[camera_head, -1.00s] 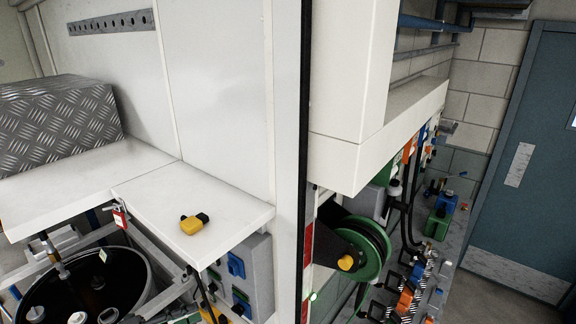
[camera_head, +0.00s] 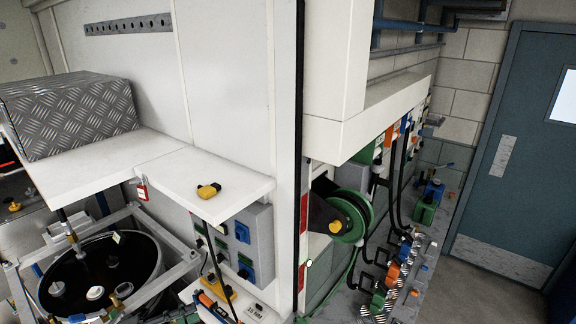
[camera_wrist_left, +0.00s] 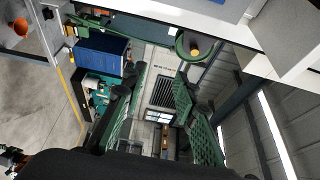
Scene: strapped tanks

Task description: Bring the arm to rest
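My left gripper shows in the left wrist view (camera_wrist_left: 160,85). Its two green, ridged fingers stand apart with nothing between them, and the background shows through the gap. In the head view only a small dark part, probably of this gripper, shows at the bottom edge left of centre, below the white shelf (camera_head: 228,190) and near the black round tank (camera_head: 140,262). The rest of the left arm is out of that view. My right gripper is in neither view.
A ridged metal box (camera_head: 70,115) stands at the left. A green hose reel (camera_head: 352,215) and a bench with valves (camera_head: 398,285) are right of the post. Floor is clear before the blue door (camera_head: 535,150).

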